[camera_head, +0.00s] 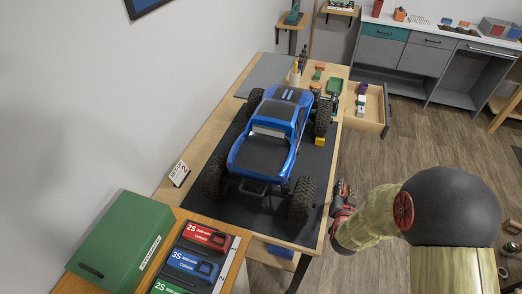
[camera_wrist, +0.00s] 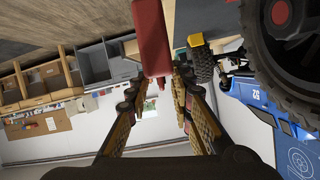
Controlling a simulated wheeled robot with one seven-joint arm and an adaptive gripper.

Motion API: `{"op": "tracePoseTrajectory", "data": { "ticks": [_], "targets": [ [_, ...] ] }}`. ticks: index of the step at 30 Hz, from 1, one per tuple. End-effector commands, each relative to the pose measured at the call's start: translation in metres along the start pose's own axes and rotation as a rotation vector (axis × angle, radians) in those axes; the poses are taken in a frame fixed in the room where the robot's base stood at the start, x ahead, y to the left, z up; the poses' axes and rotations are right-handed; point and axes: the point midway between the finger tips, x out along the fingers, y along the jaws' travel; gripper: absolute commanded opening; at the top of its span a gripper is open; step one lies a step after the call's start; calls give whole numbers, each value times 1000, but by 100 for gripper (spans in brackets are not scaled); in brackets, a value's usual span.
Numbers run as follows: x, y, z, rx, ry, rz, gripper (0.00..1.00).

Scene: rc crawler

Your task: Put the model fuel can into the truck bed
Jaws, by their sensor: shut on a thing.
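The blue model truck (camera_head: 279,132) stands on a black mat (camera_head: 235,205) on the wooden workbench. Its dark open bed (camera_head: 262,157) faces the near side and looks empty. My gripper (camera_head: 343,200) is beside the bench's right edge, to the right of the truck's near right wheel. In the wrist view my gripper (camera_wrist: 160,75) is shut on a red block-shaped thing, which appears to be the model fuel can (camera_wrist: 152,38). The can sticks out beyond the fingertips, and its far end is cut off by the frame. The truck's big wheel (camera_wrist: 285,45) shows right of it.
A green box (camera_head: 122,240) and a rack of labelled battery packs (camera_head: 195,262) stand at the near left. An open drawer (camera_head: 370,108) juts out at the bench's far right. A small yellow block (camera_head: 320,141) lies beside the truck.

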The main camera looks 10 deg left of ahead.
Motion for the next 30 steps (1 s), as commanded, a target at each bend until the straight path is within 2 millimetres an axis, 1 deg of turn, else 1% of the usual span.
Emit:
{"op": "tracePoseTrajectory", "data": {
  "ticks": [1, 2, 3, 5, 6, 8, 9, 11, 12, 15, 18, 21, 23, 26, 29, 30],
  "targets": [
    [-6, -23, -37, 3, 8, -2, 0],
    [-8, -33, -52, 4, 9, 3, 0],
    [-12, -47, -70, 6, 8, 9, 0],
    [-19, -69, -96, 7, 8, 14, 0],
    [-24, -84, -114, 7, 8, 16, 0],
    [-34, -108, -139, 5, 7, 16, 0],
    [-42, -124, -155, 4, 7, 15, 0],
    [-54, -148, -177, 0, 5, 11, 0],
    [-63, -164, -190, -3, 3, 6, 0],
    [-85, -199, -218, -12, -1, -8, 0],
    [-104, -228, -239, -21, -6, -25, 0],
    [-118, -247, -251, -30, -10, -38, 0],
    [-123, -254, -256, -34, -11, -43, 0],
    [-128, -263, -256, -40, -14, -50, 0],
    [-129, -276, -247, -42, -16, -53, 0],
    [-129, -282, -240, -42, -17, -52, 0]
  ]
}}
